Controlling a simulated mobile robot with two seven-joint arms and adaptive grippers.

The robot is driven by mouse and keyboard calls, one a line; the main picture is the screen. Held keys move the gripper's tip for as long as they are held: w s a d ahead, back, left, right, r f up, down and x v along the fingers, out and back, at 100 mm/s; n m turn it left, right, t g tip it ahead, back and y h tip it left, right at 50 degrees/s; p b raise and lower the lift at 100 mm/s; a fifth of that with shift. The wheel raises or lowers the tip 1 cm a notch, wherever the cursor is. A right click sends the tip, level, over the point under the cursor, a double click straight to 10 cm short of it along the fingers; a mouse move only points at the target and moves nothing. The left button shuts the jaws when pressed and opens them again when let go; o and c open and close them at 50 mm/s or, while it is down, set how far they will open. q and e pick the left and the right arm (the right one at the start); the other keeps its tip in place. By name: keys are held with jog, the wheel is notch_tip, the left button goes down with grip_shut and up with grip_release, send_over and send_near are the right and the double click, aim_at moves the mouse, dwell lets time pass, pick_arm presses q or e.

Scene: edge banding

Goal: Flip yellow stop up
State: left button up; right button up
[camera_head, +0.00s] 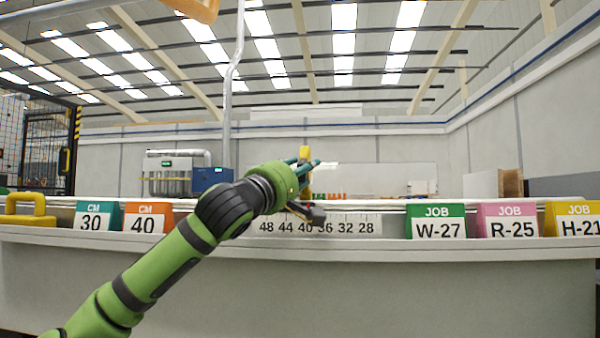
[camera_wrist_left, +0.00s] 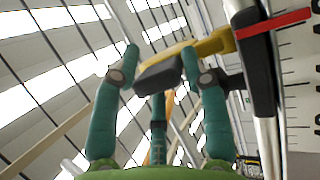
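The yellow stop (camera_head: 305,152) shows as a small piece above the number scale (camera_head: 330,226), partly hidden by my left gripper. In the left wrist view, its yellow arm (camera_wrist_left: 212,44) reaches from a black block beside the scale to a black end (camera_wrist_left: 158,76). My left gripper (camera_head: 307,170) is at the stop. In the left wrist view, its teal fingers (camera_wrist_left: 160,62) are spread, with the black end between the two outer fingertips. I cannot tell whether they touch it. A red pointer (camera_wrist_left: 275,22) lies over the scale. My right gripper is not in view.
Green CM 30 (camera_head: 95,216) and orange CM 40 (camera_head: 147,217) signs stand left. JOB signs W-27 (camera_head: 437,222), R-25 (camera_head: 507,220) and H-21 (camera_head: 573,219) stand right. A yellow handle (camera_head: 30,212) sits far left. The long white bench front (camera_head: 400,270) crosses the view.

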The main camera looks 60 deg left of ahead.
pick_arm(q)
jog(key=shift+o, duration=0.3)
jog(key=v, duration=1.2)
jog(key=shift+w, duration=0.1)
dwell(0.6)
